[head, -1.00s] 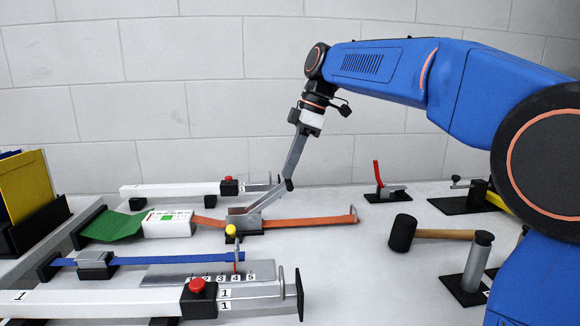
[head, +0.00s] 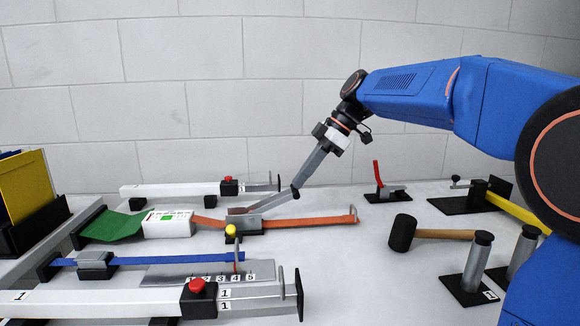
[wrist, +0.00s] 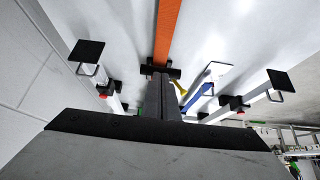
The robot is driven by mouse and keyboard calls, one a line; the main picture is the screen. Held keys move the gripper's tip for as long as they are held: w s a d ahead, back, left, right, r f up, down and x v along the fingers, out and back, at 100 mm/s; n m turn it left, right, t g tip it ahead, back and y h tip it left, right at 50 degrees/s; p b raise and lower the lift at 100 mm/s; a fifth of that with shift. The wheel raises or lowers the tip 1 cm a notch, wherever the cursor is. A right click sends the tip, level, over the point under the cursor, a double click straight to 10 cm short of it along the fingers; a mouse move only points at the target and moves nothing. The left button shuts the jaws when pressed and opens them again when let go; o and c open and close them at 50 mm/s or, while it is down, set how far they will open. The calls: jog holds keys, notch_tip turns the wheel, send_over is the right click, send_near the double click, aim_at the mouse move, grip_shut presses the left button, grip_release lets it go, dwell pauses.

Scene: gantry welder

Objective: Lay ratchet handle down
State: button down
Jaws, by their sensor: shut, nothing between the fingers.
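The ratchet handle (head: 270,203) is a grey lever on the ratchet (head: 249,223), tilted at a shallow angle up to the right above the orange strap (head: 315,221). My gripper (head: 295,193) is shut and empty, with its tip at the raised right end of the handle, seemingly touching it. The strap also shows in the wrist view (wrist: 167,30), where grey parts at the centre hide most of the ratchet.
A yellow knob (head: 231,230) stands in front of the ratchet. A white box (head: 168,224) and green cloth (head: 115,227) lie left. A mallet (head: 403,233) lies right. White beams with red buttons lie in front and behind.

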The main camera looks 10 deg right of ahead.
jog(key=shift+d+f+y, duration=0.5)
jog(key=shift+f, duration=0.5)
jog(key=shift+d+f+y, duration=0.5)
jog(key=shift+f, duration=0.5)
jog(key=shift+d+f+y, duration=0.5)
jog(key=shift+f, duration=0.5)
